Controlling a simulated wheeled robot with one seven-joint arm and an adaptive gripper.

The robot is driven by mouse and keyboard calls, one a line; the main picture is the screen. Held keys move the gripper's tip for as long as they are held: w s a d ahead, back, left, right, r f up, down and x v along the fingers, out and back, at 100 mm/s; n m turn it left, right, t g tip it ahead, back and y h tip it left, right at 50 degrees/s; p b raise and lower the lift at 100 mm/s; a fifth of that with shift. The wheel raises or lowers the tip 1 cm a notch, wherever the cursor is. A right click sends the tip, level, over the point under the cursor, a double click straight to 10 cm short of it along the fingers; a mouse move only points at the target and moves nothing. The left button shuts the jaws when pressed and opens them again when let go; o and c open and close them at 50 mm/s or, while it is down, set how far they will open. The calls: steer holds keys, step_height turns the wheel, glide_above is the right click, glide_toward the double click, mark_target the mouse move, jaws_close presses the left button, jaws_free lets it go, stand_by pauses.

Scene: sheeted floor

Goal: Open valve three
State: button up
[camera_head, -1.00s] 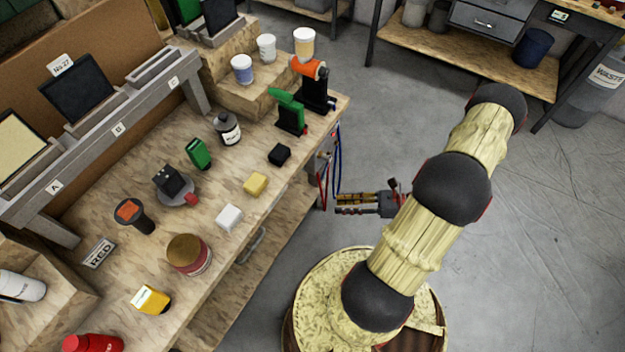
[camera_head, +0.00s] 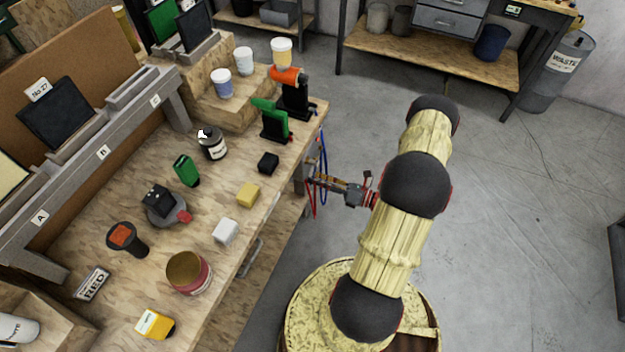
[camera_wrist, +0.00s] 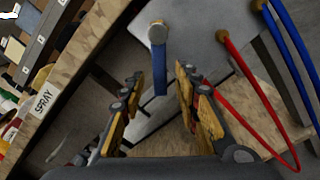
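A blue lever handle (camera_wrist: 160,70) with a round grey pivot hangs down from a grey panel (camera_wrist: 205,25) in the wrist view. No number shows on it, so I cannot tell whether it is valve three. My gripper (camera_wrist: 160,80) is open, with one finger on each side of the lever in the picture. I cannot tell how far beyond the fingertips the lever lies. In the head view my gripper (camera_head: 316,182) is at the workbench's right end, beside the hoses. The lever is not visible there.
A red hose (camera_wrist: 252,100) and blue hoses (camera_wrist: 288,50) hang right of the fingers. The workbench (camera_head: 225,270) carries bottles, blocks and tools. A label reading SPRAY (camera_wrist: 44,99) is on its edge in the wrist view. Open floor (camera_head: 520,230) lies to the right.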

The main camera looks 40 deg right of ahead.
steer(key=shift+x, duration=0.9)
steer(key=shift+c, duration=1.2)
jaws_close()
